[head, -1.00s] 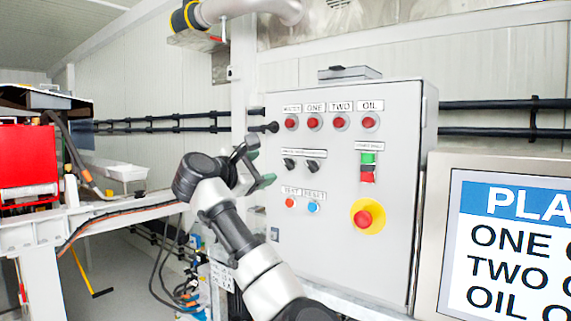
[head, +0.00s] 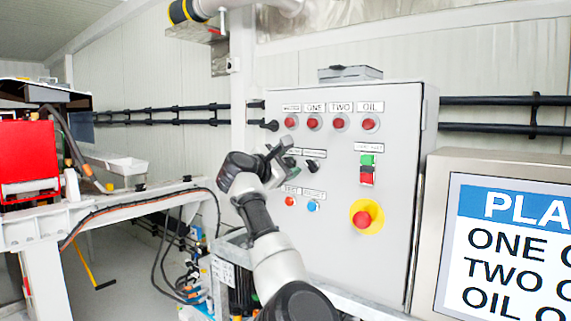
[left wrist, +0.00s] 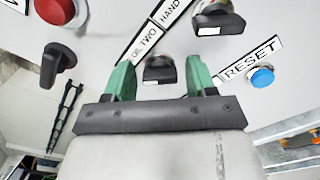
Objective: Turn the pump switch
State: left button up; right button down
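A grey control cabinet (head: 340,235) carries two black rotary switches side by side, the left one (head: 289,162) and the right one (head: 313,166). My left gripper (head: 280,162) is at the left switch, in front of the panel. In the left wrist view, my left gripper (left wrist: 161,74) is open, with its green fingertips on either side of the left switch (left wrist: 160,71). Gaps show between the fingertips and this switch. The right switch (left wrist: 218,20) lies beyond the fingers. A label reading "OIL TWO" is beside the left switch. My right gripper is not in view.
Red lamps (head: 341,123) line the cabinet top. A blue reset button (head: 313,205), red button (head: 290,201) and yellow-ringed emergency stop (head: 363,219) sit lower. A black knob (head: 271,126) projects from the left side. A screen (head: 515,240) stands at right.

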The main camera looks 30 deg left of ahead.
pick_arm(q)
jog(key=c, duration=0.7)
jog(key=shift+m, duration=0.3)
jog(key=shift+f+m+b, duration=0.15)
jog(key=shift+m+b, duration=0.15)
jog(key=shift+m, duration=4)
jog(key=shift+f+m+b, duration=0.15)
jog(key=shift+m+b, duration=0.1)
jog(key=shift+m, duration=4.05)
